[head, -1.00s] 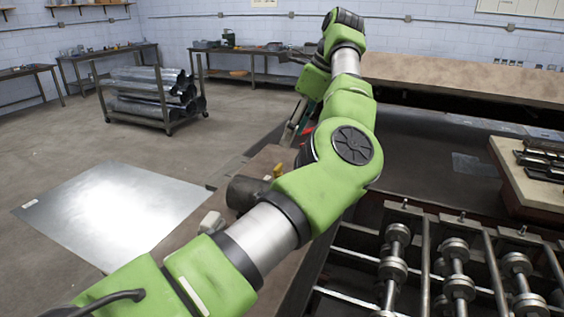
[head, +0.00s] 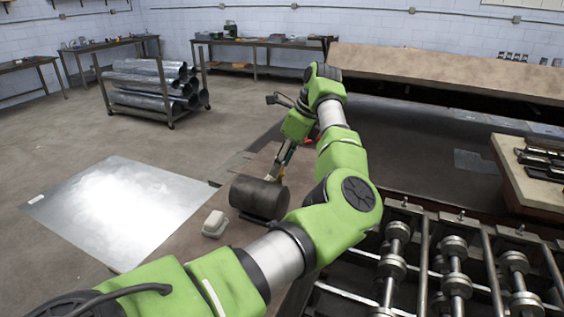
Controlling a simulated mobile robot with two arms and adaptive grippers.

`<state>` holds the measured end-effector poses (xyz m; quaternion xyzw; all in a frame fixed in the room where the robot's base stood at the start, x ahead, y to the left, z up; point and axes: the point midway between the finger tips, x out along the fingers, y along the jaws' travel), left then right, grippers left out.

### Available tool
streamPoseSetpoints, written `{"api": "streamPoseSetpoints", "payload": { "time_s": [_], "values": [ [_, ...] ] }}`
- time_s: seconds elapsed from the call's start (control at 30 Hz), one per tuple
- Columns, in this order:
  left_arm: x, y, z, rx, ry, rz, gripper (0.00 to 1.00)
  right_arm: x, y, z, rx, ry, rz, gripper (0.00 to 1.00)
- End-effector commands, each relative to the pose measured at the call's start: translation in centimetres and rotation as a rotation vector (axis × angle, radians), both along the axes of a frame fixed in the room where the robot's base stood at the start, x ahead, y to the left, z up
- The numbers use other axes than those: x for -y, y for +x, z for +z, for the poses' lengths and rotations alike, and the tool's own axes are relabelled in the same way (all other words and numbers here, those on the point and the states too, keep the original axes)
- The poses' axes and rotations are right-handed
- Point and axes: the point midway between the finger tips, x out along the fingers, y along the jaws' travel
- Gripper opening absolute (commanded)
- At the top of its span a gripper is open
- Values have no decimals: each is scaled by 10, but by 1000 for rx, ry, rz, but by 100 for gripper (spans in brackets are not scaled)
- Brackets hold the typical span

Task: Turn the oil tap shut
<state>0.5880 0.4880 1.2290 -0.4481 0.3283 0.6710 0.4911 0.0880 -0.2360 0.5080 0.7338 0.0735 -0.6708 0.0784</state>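A dark horizontal cylinder (head: 256,197), which looks like the oil container, lies on the brown machine ledge left of my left arm. The small brass tap that showed at its far right end is not visible now; my gripper is in front of that spot. My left gripper (head: 275,177) points down from the wrist, with its tips at the cylinder's upper far edge. The fingers are too small and overlapped to tell whether they are open or shut, or whether they touch the tap. My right gripper is out of view.
A small pale box (head: 214,224) sits beside the cylinder. A shiny metal sheet (head: 120,208) lies at the left. Rollers (head: 455,265) fill the lower right, beside a tool board (head: 530,180). A cart of ducts (head: 150,90) stands far back.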

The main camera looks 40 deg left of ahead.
Motion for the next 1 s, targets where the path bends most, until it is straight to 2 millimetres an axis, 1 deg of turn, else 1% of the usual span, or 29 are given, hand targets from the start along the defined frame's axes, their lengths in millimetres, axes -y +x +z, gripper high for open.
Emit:
{"api": "streamPoseSetpoints", "payload": {
  "time_s": [0.03, 0.07, 0.1, 0.27, 0.47, 0.67, 1.0],
  "values": [
    [0, 0, 0, 0, 0, 0, 21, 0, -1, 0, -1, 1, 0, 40],
    [0, 0, 0, 0, 0, 0, 13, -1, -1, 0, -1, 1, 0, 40],
    [0, 0, 0, 0, 0, 0, 9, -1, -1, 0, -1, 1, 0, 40],
    [0, 0, 0, 1, 0, -1, 9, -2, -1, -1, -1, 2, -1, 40],
    [0, 0, -2, 2, 1, -34, 9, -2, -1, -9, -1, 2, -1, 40],
    [0, 0, -4, 5, 2, -138, 9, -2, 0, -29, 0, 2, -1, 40],
    [0, -2, -5, 8, 4, -439, 9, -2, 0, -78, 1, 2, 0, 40]
  ]
}}
